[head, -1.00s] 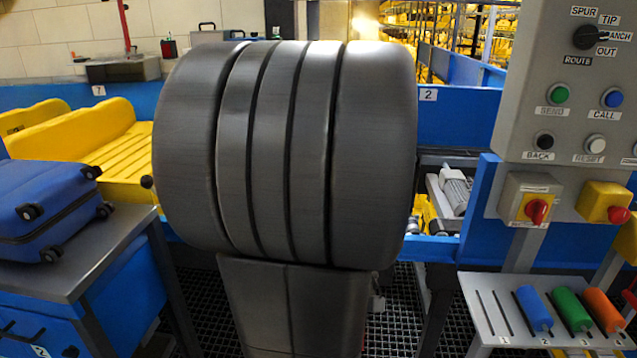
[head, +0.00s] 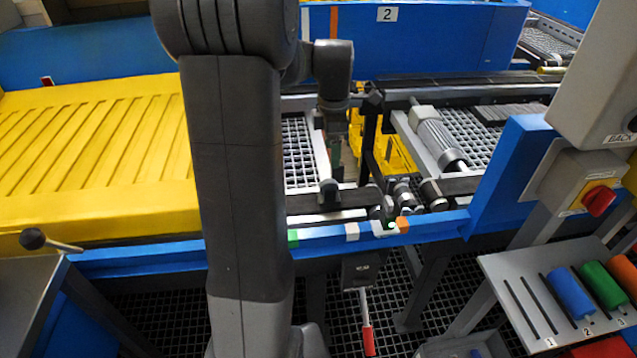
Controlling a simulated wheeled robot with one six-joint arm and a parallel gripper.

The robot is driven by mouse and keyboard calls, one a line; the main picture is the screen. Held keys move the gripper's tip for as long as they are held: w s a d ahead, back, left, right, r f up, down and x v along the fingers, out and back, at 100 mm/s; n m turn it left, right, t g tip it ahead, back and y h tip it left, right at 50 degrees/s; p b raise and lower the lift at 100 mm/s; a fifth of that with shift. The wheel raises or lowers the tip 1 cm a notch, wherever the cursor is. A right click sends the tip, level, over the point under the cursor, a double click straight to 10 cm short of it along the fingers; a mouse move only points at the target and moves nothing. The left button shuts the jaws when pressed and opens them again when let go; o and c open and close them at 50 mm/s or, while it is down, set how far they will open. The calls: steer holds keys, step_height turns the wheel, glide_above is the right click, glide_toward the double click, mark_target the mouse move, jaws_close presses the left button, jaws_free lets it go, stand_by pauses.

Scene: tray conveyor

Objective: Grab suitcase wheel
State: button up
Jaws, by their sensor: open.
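My gripper (head: 358,200) hangs down from my wrist over the conveyor's near rail. Its jaws are open, with the dark fingers apart and nothing visible held between them. Small dark round parts (head: 403,190) sit at the rail just right of the right finger. One may be the suitcase wheel, but I cannot tell it from the rollers. My own arm covers part of the rail and the yellow tray's right side.
A ribbed yellow tray (head: 90,165) lies at left. The blue front rail (head: 440,225) carries green, white and orange marks. A red-handled lever (head: 367,335) hangs below it. At right are a red-knobbed switch box (head: 590,185) and a rack (head: 515,290) with coloured cylinders.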

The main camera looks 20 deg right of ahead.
mark_target(329, 180)
step_height(329, 180, down, 7)
steer(key=shift+s+f+b, duration=0.1)
steer(key=shift+f+b, duration=0.05)
steer(key=shift+b, duration=0.25)
steer(key=shift+w+a+f+b, duration=0.1)
steer(key=shift+f+b, duration=0.05)
steer(key=shift+f, duration=1.25)
steer(key=shift+w+a+f+b, duration=0.1)
steer(key=shift+f+b, duration=0.05)
steer(key=shift+f, duration=1.2)
steer(key=c, duration=1.1)
steer(key=shift+r, duration=0.1)
